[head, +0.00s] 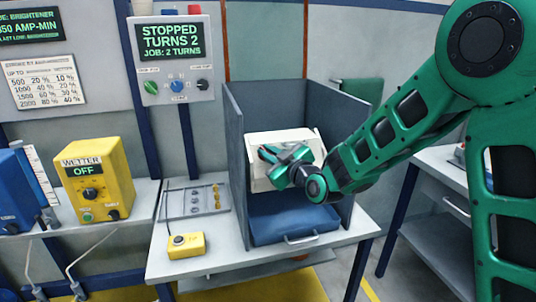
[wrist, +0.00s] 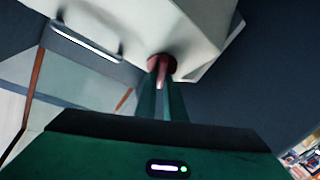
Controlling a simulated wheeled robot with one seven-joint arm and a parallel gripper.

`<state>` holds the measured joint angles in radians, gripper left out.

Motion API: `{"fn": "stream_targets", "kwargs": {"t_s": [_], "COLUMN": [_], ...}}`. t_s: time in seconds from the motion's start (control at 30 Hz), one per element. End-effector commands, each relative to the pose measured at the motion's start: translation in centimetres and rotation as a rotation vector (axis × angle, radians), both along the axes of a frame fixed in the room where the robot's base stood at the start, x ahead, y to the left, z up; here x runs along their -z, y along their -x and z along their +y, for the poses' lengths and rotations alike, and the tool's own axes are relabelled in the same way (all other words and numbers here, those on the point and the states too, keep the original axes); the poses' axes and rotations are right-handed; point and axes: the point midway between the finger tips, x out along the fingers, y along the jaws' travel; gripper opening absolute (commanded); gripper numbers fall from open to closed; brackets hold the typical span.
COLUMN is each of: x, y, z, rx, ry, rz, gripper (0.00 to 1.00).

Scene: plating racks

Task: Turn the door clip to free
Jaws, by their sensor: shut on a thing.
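The door clip (wrist: 162,64) is a small red piece on the underside or face of the white barrel-like box (wrist: 130,20) in the wrist view. My gripper (wrist: 161,78) has its two green fingers closed on the clip, and they hide part of it. In the head view the white box (head: 285,138) sits inside the grey open-fronted enclosure, and my gripper (head: 286,165) is against its front. The clip cannot be made out there behind my gripper. How far the clip is turned cannot be told.
Grey side walls (head: 237,150) stand close on both sides of the box. A blue tray (head: 290,222) lies below it. A yellow button box (head: 186,244) and a panel with small parts (head: 195,201) lie on the bench to the left. A control box (head: 175,60) reads STOPPED, TURNS 2.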

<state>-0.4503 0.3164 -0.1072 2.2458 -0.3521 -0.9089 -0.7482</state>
Motion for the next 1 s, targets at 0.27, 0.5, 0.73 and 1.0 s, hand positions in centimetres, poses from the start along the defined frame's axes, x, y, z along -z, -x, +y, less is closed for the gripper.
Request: {"fn": "stream_targets", "kwargs": {"t_s": [0.27, 0.5, 0.73, 1.0], "x": [0.18, 0.18, 0.2, 0.31], "y": [-0.2, -0.17, -0.13, -0.12], "z": [-0.5, -0.43, -0.34, -0.33], "rx": [-0.091, -0.206, -0.316, -0.422], "ry": [0.164, 0.351, 0.53, 0.704], "rz": [-0.043, -0.098, -0.15, -0.199], "gripper": [0.0, 0.0, 0.0, 0.0]}}
